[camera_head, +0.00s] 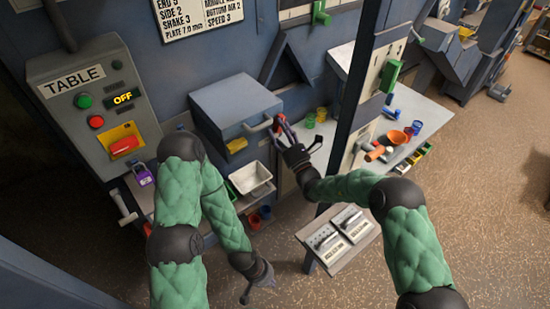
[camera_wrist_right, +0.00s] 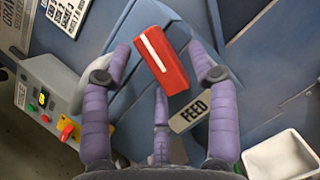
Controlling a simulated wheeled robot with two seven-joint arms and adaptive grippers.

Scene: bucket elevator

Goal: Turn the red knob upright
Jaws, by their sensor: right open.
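The red knob (camera_wrist_right: 178,80) is a block with a white line along its face, in the upper middle of the right wrist view. The line leans left in that picture but runs about square to the lettering of the FEED label (camera_wrist_right: 190,112) below it. In the head view the knob (camera_head: 280,121) is small and partly hidden by my fingers. My right gripper (camera_head: 298,134) is open, with its fingers around the knob; I cannot tell whether they touch it. My left gripper (camera_head: 259,283) hangs low, away from the knob; its finger opening is unclear.
A blue box (camera_head: 235,98) with a handle stands left of the knob. A TABLE control panel (camera_head: 95,100) is at the far left. A white tray (camera_head: 250,178) sits below. A dark post (camera_head: 350,110) and a bench with cups stand to the right.

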